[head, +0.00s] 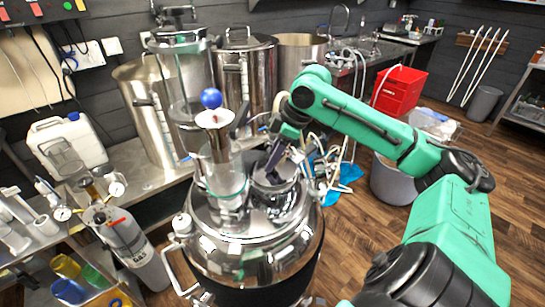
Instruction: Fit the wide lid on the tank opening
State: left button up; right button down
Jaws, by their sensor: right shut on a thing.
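The tank (235,245) is a large shiny metal vessel with a domed top, in the lower middle of the head view. My right gripper (275,160) reaches in from the right over the tank's top. It is shut on what looks like the wide lid (288,196), a round shiny metal piece at the right part of the dome. The lid seems to be at or just over the tank opening. The gripper and the reflections hide the opening's rim, so I cannot tell whether the lid is seated. My left gripper is not in view.
A clear column with a metal funnel (213,119) and a blue ball (211,98) stands on the tank, just left of my right gripper. Tall steel pots (247,65) stand behind. A gas cylinder (135,245) is at left.

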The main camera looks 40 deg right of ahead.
aim_at(280, 169)
jog(key=shift+f+b, duration=0.4)
jog(key=c, duration=0.8)
grip_release()
jog(key=shift+v, duration=2.75)
jog(key=p+v, duration=0.2)
jog(key=v, duration=0.3)
jog(key=shift+s+d+r, duration=0.1)
jog(key=shift+r, duration=0.1)
